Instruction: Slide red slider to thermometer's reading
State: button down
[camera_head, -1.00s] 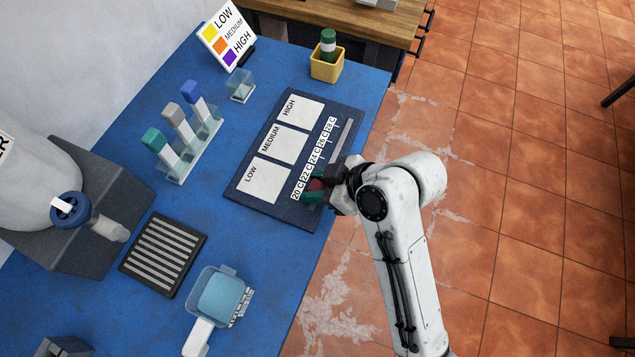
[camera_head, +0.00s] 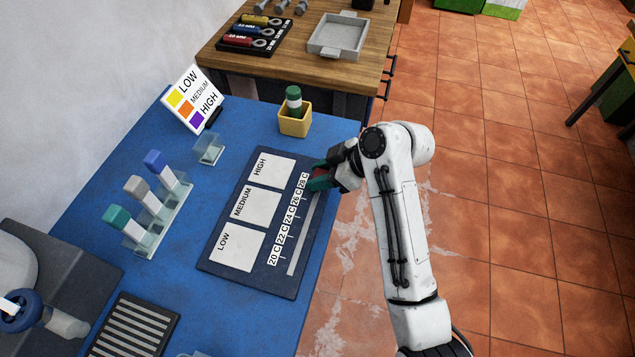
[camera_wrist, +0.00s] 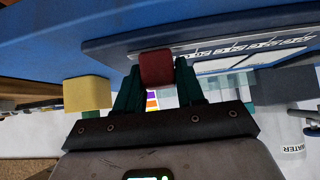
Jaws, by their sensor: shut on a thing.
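The dark blue slider board (camera_head: 254,283) lies on the blue table. Its scale (camera_head: 290,220) reads 20 C at the near end to 28 C at the far end, beside a grey track (camera_head: 300,243). The red slider (camera_wrist: 157,68) is between the green fingers of my gripper (camera_head: 318,180) in the wrist view. In the head view my gripper is at the far end of the track, beside the 28 C label, and mostly hides the slider. I cannot identify a thermometer or read its value in these frames.
A yellow holder (camera_head: 295,125) with a green-capped item stands behind the board. A rack (camera_head: 158,223) with several capped items and a LOW-MEDIUM-HIGH sign (camera_head: 193,98) are to the left. The table's right edge is close to my gripper. A wooden workbench (camera_head: 290,50) is behind.

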jog(key=shift+w+d+r, duration=0.1)
jog(key=shift+w+r, duration=0.05)
jog(key=shift+w, duration=0.05)
jog(key=c, duration=0.8)
grip_release()
jog(key=shift+o, duration=0.2)
jog(key=v, duration=1)
jog(key=shift+d+r, duration=0.2)
jog(key=shift+s, duration=0.1)
jog(key=s+d+f+m+h, duration=0.3)
jog(key=s+d+f+m, duration=0.1)
jog(key=s, duration=0.6)
jog(key=s+d+f+m+g+h, duration=0.1)
jog(key=s+d+f+m+h, duration=0.2)
jog(key=s, duration=0.7)
jog(key=s+d+f+m+g+h, duration=0.1)
jog(key=s+d+f+m+h, duration=0.1)
jog(key=s+d+f+m, duration=0.5)
jog(key=s+d+f, duration=0.2)
jog(key=s, duration=0.1)
jog(key=shift+s+d+f+h, duration=0.25)
jog(key=shift+d+h, duration=0.05)
jog(key=shift+h, duration=0.1)
